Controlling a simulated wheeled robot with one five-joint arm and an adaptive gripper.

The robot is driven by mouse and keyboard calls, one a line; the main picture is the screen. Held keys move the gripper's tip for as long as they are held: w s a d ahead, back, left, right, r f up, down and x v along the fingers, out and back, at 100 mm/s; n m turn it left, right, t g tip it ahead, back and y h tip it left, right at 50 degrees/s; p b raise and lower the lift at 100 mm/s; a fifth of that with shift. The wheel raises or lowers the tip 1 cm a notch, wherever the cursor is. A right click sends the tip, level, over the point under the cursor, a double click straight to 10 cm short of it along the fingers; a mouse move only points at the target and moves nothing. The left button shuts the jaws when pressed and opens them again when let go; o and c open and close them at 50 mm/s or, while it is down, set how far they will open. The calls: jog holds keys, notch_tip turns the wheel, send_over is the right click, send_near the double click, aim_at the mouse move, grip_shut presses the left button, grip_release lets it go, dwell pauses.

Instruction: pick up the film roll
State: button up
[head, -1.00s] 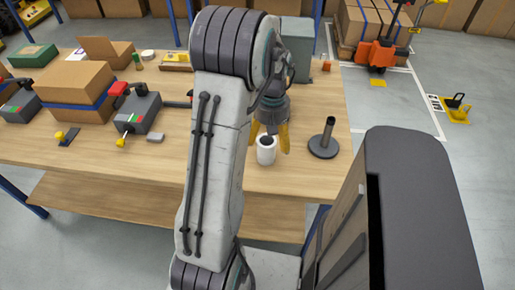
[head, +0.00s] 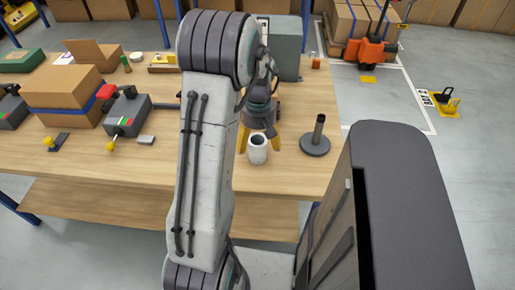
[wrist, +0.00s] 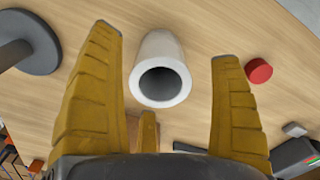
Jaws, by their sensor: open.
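The film roll (head: 258,152) is a white upright cylinder with a dark hollow centre, standing on the wooden table (head: 200,172) near its front edge. In the wrist view the roll (wrist: 160,66) shows between my spread yellow fingers, with gaps on both sides. My gripper (head: 261,138) is open and empty, close behind and above the roll in the head view. It also shows in the wrist view (wrist: 165,45), where a shorter third finger is below the roll's opening. I cannot tell how far the fingertips are from the roll in depth.
A dark round stand with a post (head: 315,144) is just right of the roll. A red disc (wrist: 258,71) lies beyond the right finger in the wrist view. A grey box with a lever (head: 128,115) and cartons (head: 62,90) are at left.

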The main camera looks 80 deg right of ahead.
jog(key=shift+w+d+f, duration=0.1)
jog(key=shift+f, duration=1.15)
jog(key=shift+w+d+f, duration=0.1)
jog(key=shift+f, duration=1.15)
jog(key=shift+c, duration=0.4)
jog(key=c, duration=1.2)
